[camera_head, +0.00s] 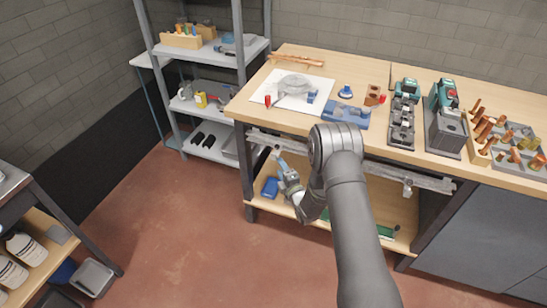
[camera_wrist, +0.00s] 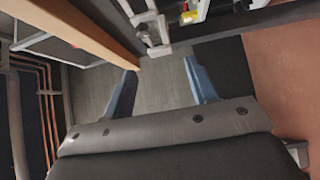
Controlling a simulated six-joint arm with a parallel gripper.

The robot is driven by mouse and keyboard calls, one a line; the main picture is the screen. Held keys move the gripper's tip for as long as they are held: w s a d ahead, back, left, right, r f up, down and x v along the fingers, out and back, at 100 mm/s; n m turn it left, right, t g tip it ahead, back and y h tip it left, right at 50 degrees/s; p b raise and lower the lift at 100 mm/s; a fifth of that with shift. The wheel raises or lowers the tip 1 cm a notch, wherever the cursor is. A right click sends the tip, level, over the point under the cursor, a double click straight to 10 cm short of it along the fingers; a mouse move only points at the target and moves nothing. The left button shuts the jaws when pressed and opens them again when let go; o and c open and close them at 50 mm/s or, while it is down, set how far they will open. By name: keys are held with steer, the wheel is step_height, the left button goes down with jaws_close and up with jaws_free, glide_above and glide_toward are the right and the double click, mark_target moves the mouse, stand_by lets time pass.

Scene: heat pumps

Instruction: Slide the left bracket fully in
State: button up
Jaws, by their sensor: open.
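A metal rail (camera_head: 350,166) runs along the bench front below the wooden top. The left bracket (camera_wrist: 150,30) appears as a small metal fitting at the top of the wrist view, beyond my fingertips. In the head view my gripper and arm crowd the left end of the rail, and I cannot make out the left bracket clearly. A right bracket (camera_head: 407,188) hangs near the rail's right end. My gripper (camera_head: 281,162) is below the left part of the rail. In the wrist view my gripper (camera_wrist: 163,78) is open, its two blue fingers apart with nothing between them.
The bench top (camera_head: 330,65) carries tools, green machines and copper parts. A metal shelf rack (camera_head: 215,90) stands left of the bench. The floor (camera_head: 190,230) in front is clear.

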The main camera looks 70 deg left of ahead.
mark_target(274, 157)
steer(key=a, duration=0.7)
steer(key=shift+a, duration=0.35)
